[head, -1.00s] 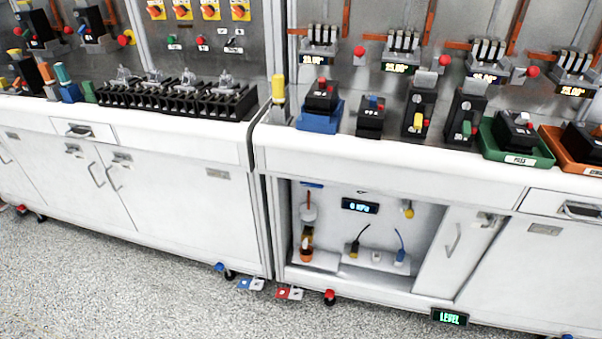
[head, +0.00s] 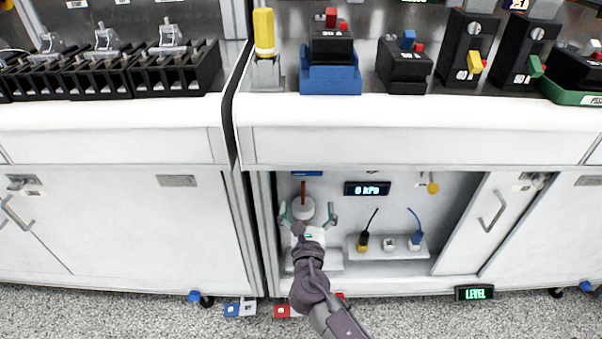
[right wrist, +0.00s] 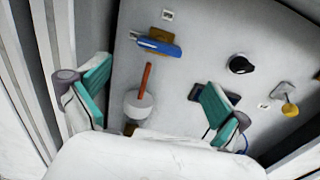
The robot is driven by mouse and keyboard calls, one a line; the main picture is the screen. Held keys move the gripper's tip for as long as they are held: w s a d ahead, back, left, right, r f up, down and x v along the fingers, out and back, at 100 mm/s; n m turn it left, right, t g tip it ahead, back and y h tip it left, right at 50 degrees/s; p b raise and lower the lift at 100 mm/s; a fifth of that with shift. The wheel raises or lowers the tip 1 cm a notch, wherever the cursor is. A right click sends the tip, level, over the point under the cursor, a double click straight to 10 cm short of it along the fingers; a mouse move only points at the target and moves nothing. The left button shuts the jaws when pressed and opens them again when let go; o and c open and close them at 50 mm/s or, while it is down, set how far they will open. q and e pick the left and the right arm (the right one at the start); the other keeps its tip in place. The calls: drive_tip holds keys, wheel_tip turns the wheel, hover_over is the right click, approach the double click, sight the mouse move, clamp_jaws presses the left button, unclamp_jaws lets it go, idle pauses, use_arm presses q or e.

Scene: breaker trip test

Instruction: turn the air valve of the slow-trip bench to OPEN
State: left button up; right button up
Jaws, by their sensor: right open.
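The slow-trip bench's open bay (head: 460,215) is at right of centre in the head view. A blue lever on a brass-coloured body (right wrist: 158,45), which looks like the air valve, is on the bay's back wall. It lies nearly crosswise, and only a blue sliver (head: 307,173) shows under the bay's top edge in the head view. My right gripper (head: 308,212) is open and empty inside the bay. In the wrist view its fingers (right wrist: 155,95) are spread below the lever, apart from it. My left gripper is out of view.
A white cylinder with a red-brown rod (right wrist: 140,105) stands between the spread fingers in the wrist view. A black knob (right wrist: 240,64), a yellow knob (head: 432,187) and a display reading 0 kPa (head: 367,188) are to the right. A shelf (head: 390,252) holds plugs.

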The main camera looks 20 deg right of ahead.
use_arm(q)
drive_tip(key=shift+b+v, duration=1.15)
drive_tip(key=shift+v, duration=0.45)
use_arm(e)
drive_tip(key=shift+x, duration=6.15)
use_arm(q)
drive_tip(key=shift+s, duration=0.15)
use_arm(e)
drive_tip(key=shift+f, duration=0.1)
drive_tip(key=c, duration=0.9)
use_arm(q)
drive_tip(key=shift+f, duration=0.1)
